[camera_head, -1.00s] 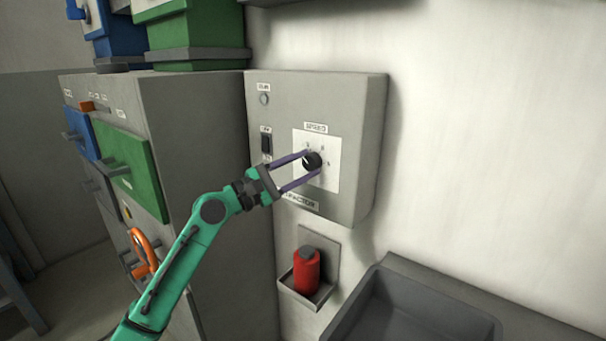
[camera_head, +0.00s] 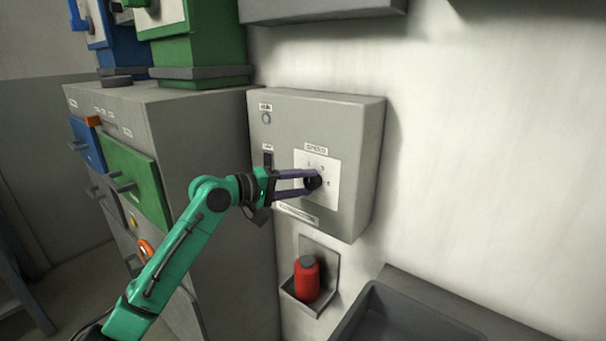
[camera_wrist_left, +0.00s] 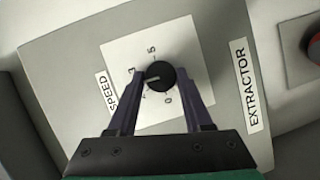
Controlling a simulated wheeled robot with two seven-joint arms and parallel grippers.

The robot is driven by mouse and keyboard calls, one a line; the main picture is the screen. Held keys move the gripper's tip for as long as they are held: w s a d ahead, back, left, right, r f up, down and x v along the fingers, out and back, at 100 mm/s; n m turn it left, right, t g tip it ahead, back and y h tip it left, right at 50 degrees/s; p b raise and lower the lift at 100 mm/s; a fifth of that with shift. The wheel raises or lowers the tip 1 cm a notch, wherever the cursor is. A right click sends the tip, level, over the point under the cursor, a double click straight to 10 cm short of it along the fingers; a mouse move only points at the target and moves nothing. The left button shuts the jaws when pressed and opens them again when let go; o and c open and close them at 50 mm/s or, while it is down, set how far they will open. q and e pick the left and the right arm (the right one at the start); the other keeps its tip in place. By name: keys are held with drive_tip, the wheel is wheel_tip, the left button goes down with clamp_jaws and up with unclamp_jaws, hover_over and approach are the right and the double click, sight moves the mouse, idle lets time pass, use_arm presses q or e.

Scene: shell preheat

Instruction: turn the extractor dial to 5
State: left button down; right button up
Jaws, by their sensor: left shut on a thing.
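The extractor dial (camera_head: 314,181) is a round black knob on a white plate (camera_head: 330,168) on the front of the grey extractor box (camera_head: 360,150). In the left wrist view the dial (camera_wrist_left: 160,75) has a white pointer line toward the left, near the 3. The 5 (camera_wrist_left: 152,50) is above the knob in that view and the 0 is below it. My left gripper (camera_head: 312,181) has its purple fingers on either side of the dial, shut on it. The fingers (camera_wrist_left: 158,80) hide part of the plate. My right gripper is not in view.
The box also has a small switch (camera_head: 268,159) and a round lamp (camera_head: 266,118). Below it a red bottle (camera_head: 306,280) stands in a wall holder, beside a dark grey basin (camera_head: 400,315). A grey cabinet (camera_head: 215,130) with coloured drawers stands at left.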

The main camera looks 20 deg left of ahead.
use_arm(q)
drive_tip(key=m+y+p, duration=0.1)
drive_tip(key=m+p, duration=0.1)
drive_tip(key=m+y+p, duration=0.1)
drive_tip(key=m+p, duration=0.1)
drive_tip(key=p, duration=0.1)
drive_tip(key=shift+d+r+y, duration=0.1)
drive_tip(key=shift+r+y, duration=0.2)
drive_tip(key=shift+r, duration=0.05)
drive_tip(key=m+y+p, duration=0.2)
drive_tip(key=m+p, duration=0.1)
drive_tip(key=shift+s+d, duration=0.1)
drive_tip(key=shift+d, duration=0.05)
drive_tip(key=m+y+p, duration=0.1)
drive_tip(key=m+p, duration=0.1)
drive_tip(key=shift+d+m+t+y, duration=0.15)
drive_tip(key=shift+m+t+y, duration=0.15)
drive_tip(key=shift+t+y, duration=0.1)
drive_tip(key=shift+s+d+f+m+t+y+p, duration=0.1)
drive_tip(key=shift+m+t+y+p, duration=0.1)
drive_tip(key=shift+m+y, duration=0.35)
drive_tip(key=shift+f+m+t+y+p, duration=0.1)
drive_tip(key=shift+m+t+y+p, duration=0.2)
drive_tip(key=shift+m, duration=0.35)
drive_tip(key=shift+c, duration=1.6)
unclamp_jaws()
